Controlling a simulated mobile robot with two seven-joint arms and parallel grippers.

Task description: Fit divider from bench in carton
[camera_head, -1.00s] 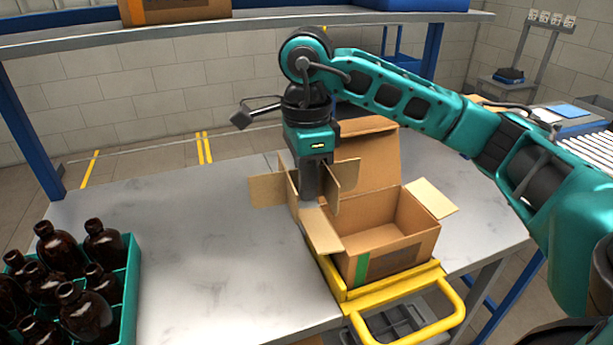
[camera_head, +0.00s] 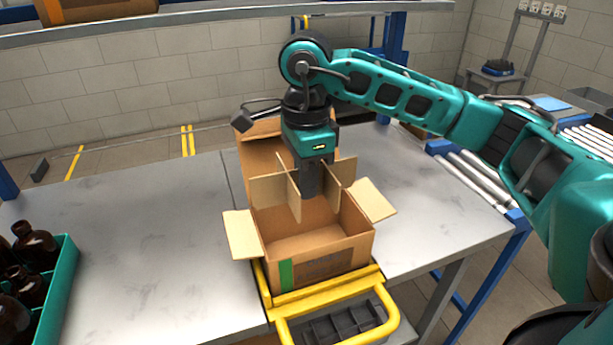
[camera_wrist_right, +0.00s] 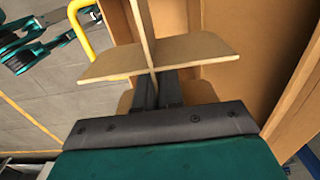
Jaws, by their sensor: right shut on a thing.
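The divider (camera_head: 274,193) is a cross of tan cardboard panels. My right gripper (camera_head: 310,194) points down and is shut on it. It holds the divider upright above the back part of the open carton (camera_head: 322,264), whose flaps are spread. The lower edges of the divider are partly hidden by the gripper and the carton, so I cannot tell if any part is below the rim. In the right wrist view the divider (camera_wrist_right: 190,54) crosses in front of the fingers (camera_wrist_right: 158,92), with a carton wall (camera_wrist_right: 250,40) close on the right. My left gripper is not in view.
The carton stands in a yellow frame with a handle (camera_head: 335,310) at the front edge of the grey bench (camera_head: 160,230). A green crate (camera_head: 62,290) of amber bottles is at the left. Rollers (camera_head: 478,182) are at the right. The bench between crate and carton is clear.

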